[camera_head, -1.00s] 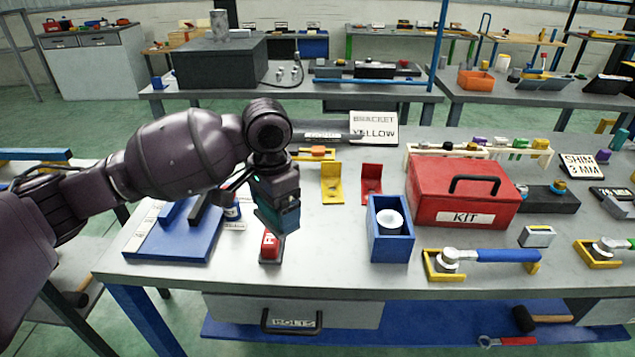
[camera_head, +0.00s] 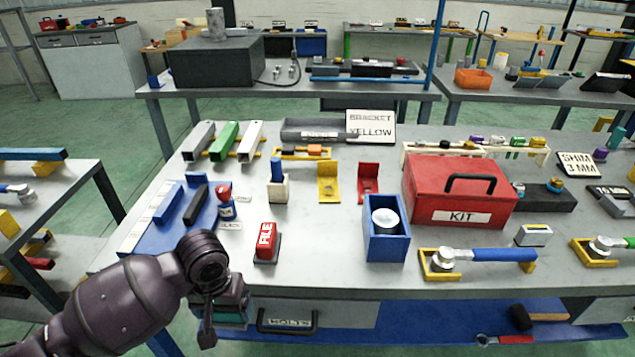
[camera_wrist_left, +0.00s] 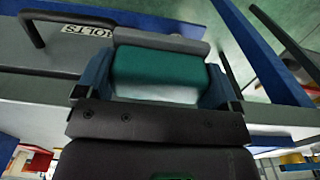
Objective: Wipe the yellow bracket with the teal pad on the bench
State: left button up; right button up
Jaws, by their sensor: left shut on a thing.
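The yellow bracket (camera_head: 328,190) stands on the grey bench, left of a similar red bracket (camera_head: 368,184). A white card reading BRACKET YELLOW (camera_head: 371,126) stands behind them. My left gripper (camera_head: 228,308) is at the bench's front edge, over the front of the BOLTS drawer, well apart from the yellow bracket. In the left wrist view it is shut on the teal pad (camera_wrist_left: 158,70), which sits between the blue fingers with a pale layer along one side. In the head view the pad is mostly hidden by the gripper. My right gripper is not in view.
A small white block with a blue top (camera_head: 278,183) is left of the bracket. The bench just before the bracket is clear.

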aim_at(220, 321)
pick_arm(q)
jog(key=shift+s+a+f, duration=0.15)
jog(key=shift+s+f, duration=0.05)
jog(key=shift+f, duration=0.3)
jog(key=shift+s+a+f, duration=0.15)
jog(key=shift+s+f, duration=0.05)
jog(key=shift+f, duration=0.35)
jog(key=shift+s+a+f, duration=0.15)
jog(key=shift+s+f, duration=0.05)
jog(key=shift+f, duration=0.3)
